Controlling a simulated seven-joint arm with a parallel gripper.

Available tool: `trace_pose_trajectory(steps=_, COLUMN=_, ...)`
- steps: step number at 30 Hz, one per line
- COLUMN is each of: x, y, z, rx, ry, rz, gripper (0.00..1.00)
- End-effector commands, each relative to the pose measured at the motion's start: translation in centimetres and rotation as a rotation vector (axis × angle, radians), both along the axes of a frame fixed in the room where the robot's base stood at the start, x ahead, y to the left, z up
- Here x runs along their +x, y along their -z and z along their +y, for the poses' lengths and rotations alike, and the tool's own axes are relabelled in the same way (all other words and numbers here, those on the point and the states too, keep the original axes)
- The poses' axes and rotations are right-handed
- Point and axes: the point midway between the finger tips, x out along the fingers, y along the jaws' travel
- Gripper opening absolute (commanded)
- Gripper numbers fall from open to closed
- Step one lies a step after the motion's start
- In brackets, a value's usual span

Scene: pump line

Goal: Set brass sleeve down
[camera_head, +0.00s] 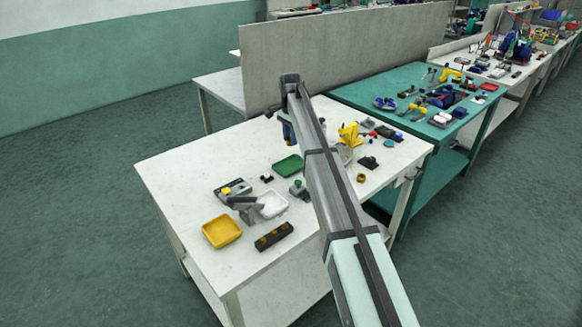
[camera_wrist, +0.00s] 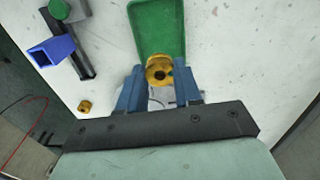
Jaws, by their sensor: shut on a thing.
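A brass sleeve (camera_wrist: 158,68), gold with a flange and a dark centre hole, sits between the blue fingertips of my gripper (camera_wrist: 158,77) in the wrist view. The gripper is shut on it. Behind it in that view is the green tray (camera_wrist: 158,22), and the sleeve overlaps the tray's near end. I cannot tell the height between them. In the head view my gripper (camera_head: 289,133) points down above the white table, behind the green tray (camera_head: 289,165). The held sleeve is not clear there.
A small brass ring (camera_head: 361,177) lies on the table right of my arm. A yellow tray (camera_head: 222,231), a white tray (camera_head: 272,206) and a black block with holes (camera_head: 274,237) stand nearer. A grey partition (camera_head: 350,50) rises behind. The table's left part is clear.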

Motion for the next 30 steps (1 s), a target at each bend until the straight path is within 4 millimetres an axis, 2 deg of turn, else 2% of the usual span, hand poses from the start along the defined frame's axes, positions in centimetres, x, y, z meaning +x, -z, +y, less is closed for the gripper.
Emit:
trace_pose_trajectory(steps=5, x=-0.1, y=1.0, z=0.0, rx=-0.001, ry=0.031, rz=0.005, gripper=0.12)
trace_pose_trajectory(steps=15, x=-0.1, y=5.9, z=0.0, rx=-0.001, ry=0.032, rz=0.005, gripper=0.12)
trace_pose_trajectory(steps=20, x=0.0, y=7.0, z=0.0, rx=-0.001, ry=0.031, rz=0.004, gripper=0.12)
trace_pose_trajectory(steps=27, x=-0.1, y=9.7, z=0.0, rx=-0.001, ry=0.031, rz=0.004, gripper=0.12)
trace_pose_trajectory(steps=30, x=0.0, y=10.1, z=0.0, rx=-0.001, ry=0.031, rz=0.004, gripper=0.12)
